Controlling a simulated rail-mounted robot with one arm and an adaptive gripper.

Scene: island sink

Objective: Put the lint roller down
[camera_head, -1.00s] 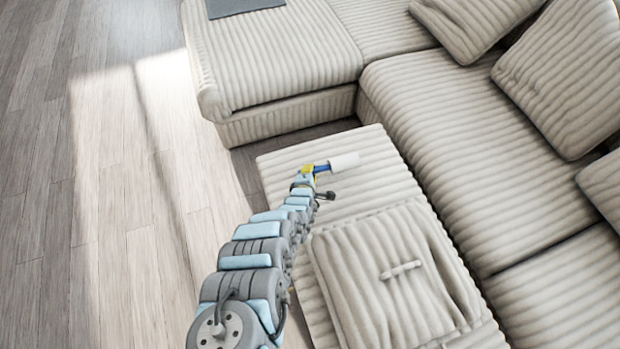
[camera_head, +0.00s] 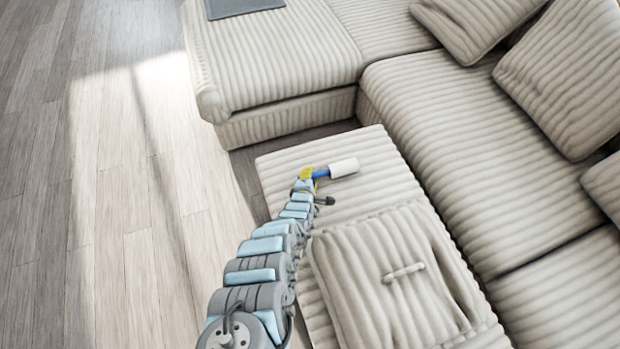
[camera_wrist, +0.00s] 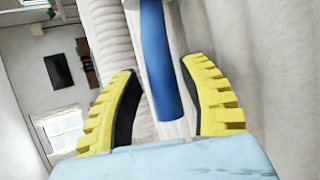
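The lint roller, with a white roll (camera_head: 343,168) and a blue handle (camera_head: 320,173), is over the far part of the ottoman and appears to lie on its top. My gripper (camera_head: 308,173), with yellow fingers, is at the handle end. In the wrist view the blue handle (camera_wrist: 156,62) runs between the two spread fingers of my gripper (camera_wrist: 160,90). A gap shows on each side of the handle, so my gripper looks open around it. The white roll is mostly out of the wrist view.
The ribbed beige ottoman (camera_head: 285,165) stands beside the sofa (camera_head: 440,130). A cushion-like piece with a handle-shaped bar (camera_head: 403,272) lies on its near part. Pillows (camera_head: 560,70) rest on the sofa at right. Wood floor (camera_head: 110,200) at left is clear.

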